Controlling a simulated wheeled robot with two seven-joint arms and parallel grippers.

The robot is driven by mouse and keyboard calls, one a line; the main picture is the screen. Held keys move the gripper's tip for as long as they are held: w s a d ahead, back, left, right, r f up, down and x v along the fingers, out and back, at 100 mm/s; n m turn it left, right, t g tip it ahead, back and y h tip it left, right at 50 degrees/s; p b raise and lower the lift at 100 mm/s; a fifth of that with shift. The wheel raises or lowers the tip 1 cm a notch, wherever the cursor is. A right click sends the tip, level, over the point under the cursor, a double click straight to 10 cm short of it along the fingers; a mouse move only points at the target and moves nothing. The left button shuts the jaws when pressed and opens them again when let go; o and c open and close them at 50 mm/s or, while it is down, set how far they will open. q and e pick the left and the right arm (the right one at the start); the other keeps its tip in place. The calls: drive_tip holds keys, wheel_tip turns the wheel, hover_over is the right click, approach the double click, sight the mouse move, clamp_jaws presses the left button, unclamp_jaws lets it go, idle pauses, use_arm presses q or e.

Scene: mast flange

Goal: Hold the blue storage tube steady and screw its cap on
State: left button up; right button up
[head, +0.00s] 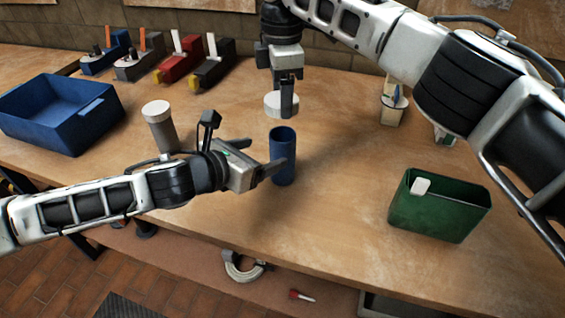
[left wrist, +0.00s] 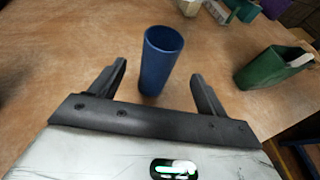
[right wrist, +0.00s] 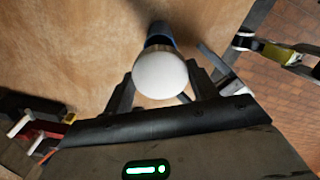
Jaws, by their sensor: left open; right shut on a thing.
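The blue storage tube (head: 283,156) stands upright and open-topped on the table. It also shows in the left wrist view (left wrist: 160,60), between and just beyond the open fingers. My left gripper (head: 262,160) is open at the tube's left side, with no visible grip on it. My right gripper (head: 287,100) is shut on the white round cap (head: 280,104) and holds it above the tube's mouth, apart from it. In the right wrist view the cap (right wrist: 160,75) covers part of the tube (right wrist: 159,34).
A grey tube with a white cap (head: 159,125) stands behind my left arm. A blue bin (head: 62,127) is at the left, a green bin (head: 437,222) holding a white piece at the right. Several coloured holders (head: 182,68) line the back. Table around the blue tube is clear.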

sight(274, 149)
use_arm(q)
drive_tip(key=x, duration=0.8)
drive_tip(key=c, duration=1.5)
use_arm(e)
drive_tip(key=shift+d+f, duration=0.1)
drive_tip(key=shift+f, duration=2.45)
drive_tip(key=shift+f, duration=0.85)
drive_tip(key=shift+f, duration=0.5)
